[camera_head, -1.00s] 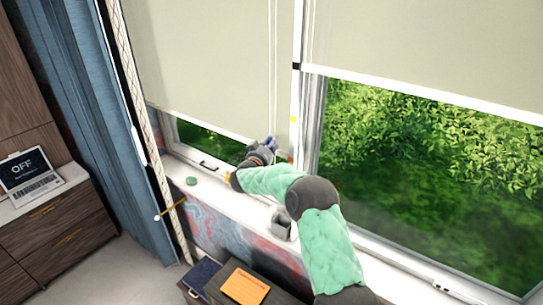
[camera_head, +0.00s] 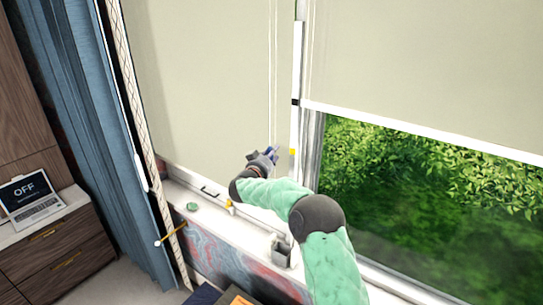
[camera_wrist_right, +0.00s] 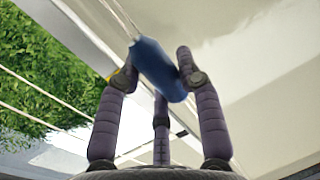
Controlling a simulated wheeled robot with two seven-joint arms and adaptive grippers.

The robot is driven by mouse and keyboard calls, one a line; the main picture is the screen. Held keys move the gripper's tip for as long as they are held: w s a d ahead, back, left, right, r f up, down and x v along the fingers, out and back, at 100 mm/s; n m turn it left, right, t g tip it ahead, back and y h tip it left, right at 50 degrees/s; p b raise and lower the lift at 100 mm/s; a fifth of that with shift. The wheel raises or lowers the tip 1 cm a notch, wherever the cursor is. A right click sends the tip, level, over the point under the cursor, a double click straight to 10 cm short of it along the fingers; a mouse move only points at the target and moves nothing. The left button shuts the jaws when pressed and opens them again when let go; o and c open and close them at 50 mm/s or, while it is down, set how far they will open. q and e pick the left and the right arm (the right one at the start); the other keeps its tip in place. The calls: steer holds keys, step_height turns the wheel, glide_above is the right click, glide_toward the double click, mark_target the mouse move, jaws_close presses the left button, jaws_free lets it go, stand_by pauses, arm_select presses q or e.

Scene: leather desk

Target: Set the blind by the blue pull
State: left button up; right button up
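The left blind (camera_head: 200,80) is a cream sheet whose lower edge reaches down to about the window sill, with no strip of greenery under it. Its thin cords hang in front of it near the window post. The blue pull (camera_wrist_right: 158,68) is a small cylinder on a cord, held between the fingers of my right gripper (camera_wrist_right: 155,75). In the head view my right gripper (camera_head: 268,157) is in front of the left blind, above the sill, with a bit of blue at its fingers. My left gripper is out of view.
A right blind (camera_head: 420,65) half covers the right window. The post between the windows (camera_head: 296,90) has a yellow mark beside my gripper. A grey cup (camera_head: 281,253), a green item and a yellow item stand on the sill (camera_head: 240,224). A blue curtain (camera_head: 90,130) hangs left.

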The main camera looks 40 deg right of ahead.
steer(key=shift+o, duration=1.4)
steer(key=v, duration=1.2)
steer(key=shift+f, duration=0.1)
